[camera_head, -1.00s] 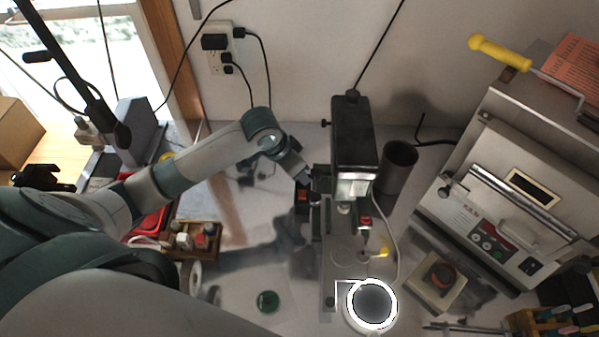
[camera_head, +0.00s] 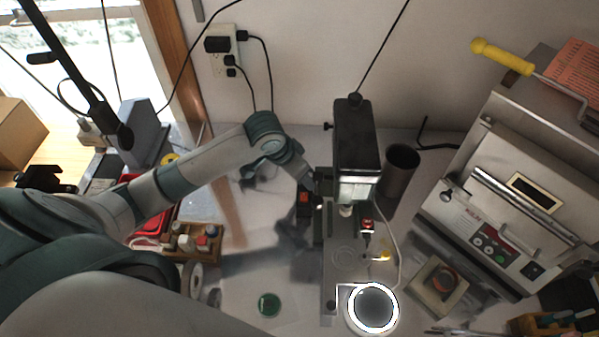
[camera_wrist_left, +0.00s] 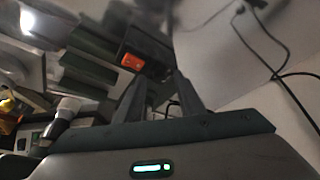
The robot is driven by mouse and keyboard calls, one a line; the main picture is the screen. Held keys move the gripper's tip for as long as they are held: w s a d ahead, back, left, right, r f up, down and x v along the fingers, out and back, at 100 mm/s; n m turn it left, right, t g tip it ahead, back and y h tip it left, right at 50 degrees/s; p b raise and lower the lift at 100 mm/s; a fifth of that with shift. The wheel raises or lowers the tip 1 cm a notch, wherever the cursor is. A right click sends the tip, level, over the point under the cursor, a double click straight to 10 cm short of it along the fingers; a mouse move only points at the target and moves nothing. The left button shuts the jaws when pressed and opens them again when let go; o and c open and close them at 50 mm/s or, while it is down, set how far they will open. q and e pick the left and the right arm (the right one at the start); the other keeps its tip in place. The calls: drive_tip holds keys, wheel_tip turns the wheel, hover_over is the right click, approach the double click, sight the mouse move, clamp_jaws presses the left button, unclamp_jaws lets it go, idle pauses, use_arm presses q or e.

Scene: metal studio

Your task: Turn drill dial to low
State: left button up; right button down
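The drill (camera_head: 356,135) is a dark bench drill press with a light front panel, standing upright at the middle of the bench. A black box with an orange-red control (camera_head: 304,197) sits at the lower left of its column; the control also shows in the left wrist view (camera_wrist_left: 131,62). I cannot make out a dial or its setting. My left gripper (camera_head: 313,186) is beside the left of the drill, just above the black box. In the left wrist view its fingers (camera_wrist_left: 157,88) are apart with nothing between them. I cannot tell whether they touch the box. My right gripper is not in view.
A lit ring magnifier (camera_head: 349,315) is in front of the drill. A dark cylinder (camera_head: 401,172) stands to its right, with a grey machine (camera_head: 490,215) beyond. A wooden tray of small items (camera_head: 190,256) lies left. A green round dish (camera_head: 269,305) lies in front; bench around it is mostly clear.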

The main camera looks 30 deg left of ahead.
use_arm(q)
drive_tip(key=shift+r, duration=0.1)
drive_tip(key=shift+s+a+r, duration=0.1)
drive_tip(key=shift+s+r, duration=0.1)
drive_tip(key=shift+r, duration=0.25)
drive_tip(key=b+v, duration=0.3)
drive_tip(key=v, duration=1.3)
drive_tip(key=shift+r+b, duration=0.15)
drive_tip(key=shift+b, duration=0.2)
